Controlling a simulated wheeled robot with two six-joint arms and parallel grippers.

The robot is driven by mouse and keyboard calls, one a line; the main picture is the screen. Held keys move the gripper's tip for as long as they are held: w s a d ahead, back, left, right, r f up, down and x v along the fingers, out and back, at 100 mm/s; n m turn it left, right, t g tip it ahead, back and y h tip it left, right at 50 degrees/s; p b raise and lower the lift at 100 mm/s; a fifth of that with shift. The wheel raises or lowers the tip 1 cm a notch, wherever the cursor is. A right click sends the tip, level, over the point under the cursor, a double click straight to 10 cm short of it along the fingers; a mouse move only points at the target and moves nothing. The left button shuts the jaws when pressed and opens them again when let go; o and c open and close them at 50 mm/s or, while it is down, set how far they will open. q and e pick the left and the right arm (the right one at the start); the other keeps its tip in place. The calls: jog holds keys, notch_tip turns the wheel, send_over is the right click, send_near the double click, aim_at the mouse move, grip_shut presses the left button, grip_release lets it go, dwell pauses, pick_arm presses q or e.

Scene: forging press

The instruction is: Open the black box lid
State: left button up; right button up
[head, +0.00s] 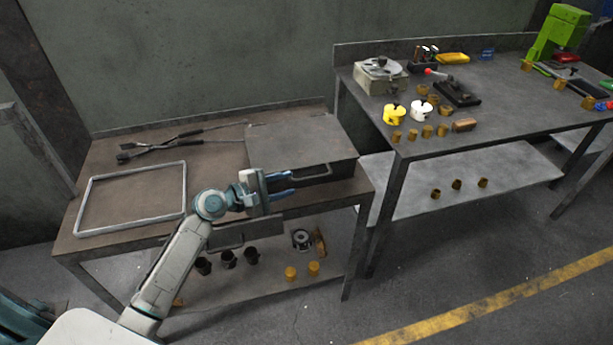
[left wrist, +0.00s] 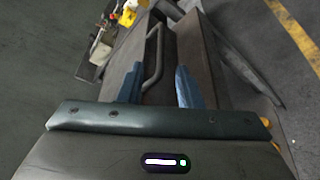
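The black box (head: 343,170) sits on the right part of the left workbench, and its flat dark lid (head: 300,140) lies shut on top. A bar handle (head: 312,174) is on its front side; it also shows in the left wrist view (left wrist: 153,62). My left gripper (head: 291,182) is at the front of the box, close to the left end of the handle. Its blue fingers (left wrist: 158,84) are apart and empty. In the left wrist view the handle lies ahead, between the finger directions; contact cannot be told. My right gripper is not in view.
A grey rectangular frame (head: 79,208) and long tongs (head: 160,146) lie on the bench left of the box. Dark and yellow cylinders (head: 291,272) stand on the shelf below. A second bench (head: 420,150) with tools stands at right. The floor in front is clear.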

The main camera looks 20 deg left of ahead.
aim_at(300, 180)
pick_arm(q)
jog(key=p+x, duration=0.1)
jog(key=x, duration=0.6)
jog(key=shift+a, duration=0.1)
grip_shut()
